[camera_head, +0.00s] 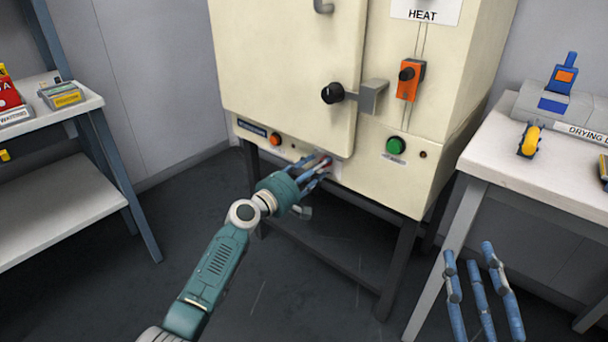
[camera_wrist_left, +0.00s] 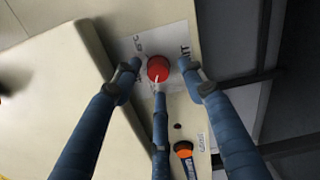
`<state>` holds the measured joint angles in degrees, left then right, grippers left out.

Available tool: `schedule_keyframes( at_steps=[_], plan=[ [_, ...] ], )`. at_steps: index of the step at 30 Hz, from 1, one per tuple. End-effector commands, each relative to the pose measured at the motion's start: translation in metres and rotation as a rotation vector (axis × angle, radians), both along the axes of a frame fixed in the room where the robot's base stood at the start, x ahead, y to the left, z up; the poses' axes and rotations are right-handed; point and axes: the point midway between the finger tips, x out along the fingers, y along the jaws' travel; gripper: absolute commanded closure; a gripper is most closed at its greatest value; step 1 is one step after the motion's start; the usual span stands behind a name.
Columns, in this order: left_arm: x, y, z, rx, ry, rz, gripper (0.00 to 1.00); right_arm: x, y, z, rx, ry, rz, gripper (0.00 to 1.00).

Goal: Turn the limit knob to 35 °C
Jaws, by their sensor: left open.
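The limit knob is a red round knob (camera_wrist_left: 158,68) with a white pointer line, on a white label plate; its lettering is partly covered. In the head view a bit of the red knob (camera_head: 327,161) shows between my fingers, low on the cream oven's front. My left gripper (camera_head: 318,167) is open, its blue fingers spread around the knob. In the left wrist view its fingertips (camera_wrist_left: 160,75) stand to both sides of and below the knob; I cannot tell whether any touches it. The scale value is unreadable. My right gripper (camera_head: 473,258) is open and empty at the lower right.
The oven (camera_head: 285,60) carries a black door knob (camera_head: 332,93), an orange switch (camera_head: 410,80), a green button (camera_head: 396,146) and an orange button (camera_head: 275,139). A white table (camera_head: 490,150) stands right, a shelf (camera_head: 60,205) left.

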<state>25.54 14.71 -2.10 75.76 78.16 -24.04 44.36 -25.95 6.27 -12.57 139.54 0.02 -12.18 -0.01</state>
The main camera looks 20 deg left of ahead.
Motion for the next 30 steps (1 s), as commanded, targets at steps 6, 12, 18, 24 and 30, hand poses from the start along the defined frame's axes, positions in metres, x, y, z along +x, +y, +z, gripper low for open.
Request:
schedule_keyframes(
  at_steps=[6,12,18,24,30],
  plan=[
    [-0.042,0.016,-0.001,0.006,0.001,0.001,0.58,0.0,0.0,0.0,0.0,-0.001,0.0,0.6],
    [-0.079,0.03,-0.001,0.004,0.002,0.003,0.58,0.0,0.0,0.0,0.0,-0.001,0.0,0.6],
    [-0.1,0.038,0.0,0.002,-0.001,0.004,0.58,0.0,0.0,0.0,0.0,-0.001,0.0,0.6],
    [-0.104,0.04,0.0,0.001,0.0,0.004,0.58,0.0,0.0,0.0,0.0,-0.001,-0.001,0.6],
    [-0.104,0.04,0.0,0.001,-0.001,0.004,0.58,0.0,0.0,0.0,0.0,-0.001,-0.001,0.6]
  ],
)
